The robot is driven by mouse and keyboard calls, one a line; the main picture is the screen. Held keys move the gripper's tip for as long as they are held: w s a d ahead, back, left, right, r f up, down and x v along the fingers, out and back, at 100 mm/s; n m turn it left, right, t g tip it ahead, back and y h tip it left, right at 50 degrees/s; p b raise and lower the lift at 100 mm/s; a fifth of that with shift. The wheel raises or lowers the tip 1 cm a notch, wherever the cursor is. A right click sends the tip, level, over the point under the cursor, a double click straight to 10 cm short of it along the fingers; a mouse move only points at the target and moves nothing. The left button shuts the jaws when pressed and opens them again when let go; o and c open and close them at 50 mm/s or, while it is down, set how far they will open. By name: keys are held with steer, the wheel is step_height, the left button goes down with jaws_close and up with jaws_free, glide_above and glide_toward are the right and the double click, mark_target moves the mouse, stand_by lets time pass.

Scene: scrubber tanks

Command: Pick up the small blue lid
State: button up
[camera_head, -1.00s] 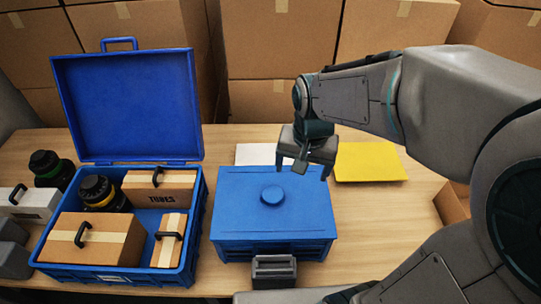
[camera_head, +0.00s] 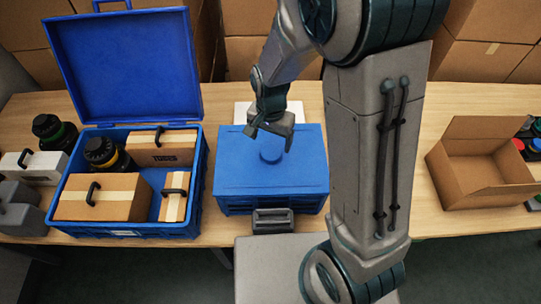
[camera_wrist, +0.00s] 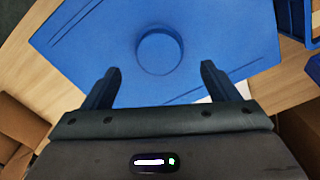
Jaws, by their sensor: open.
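The small blue lid (camera_head: 271,157) is a round raised disc on top of the blue box (camera_head: 245,182). In the wrist view the lid (camera_wrist: 160,50) lies ahead of and between my two fingers, with a gap to both. My gripper (camera_head: 270,136) is open and empty above the back part of the blue box, close to the lid. In the wrist view the gripper (camera_wrist: 157,85) has its fingers spread wider than the lid. The exact height above the lid is hard to tell.
A blue crate (camera_head: 200,190) with an upright open cover holds cartons and a dark jar left of the blue box. A grey handled case (camera_head: 272,222) stands in front. An open cardboard box (camera_head: 480,170) is at right. A white sheet (camera_head: 243,112) lies behind.

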mark_target(271, 152)
steer(key=shift+f+p, duration=0.7)
steer(key=shift+f, duration=2.1)
steer(key=shift+s, duration=0.1)
steer(key=c, duration=1.2)
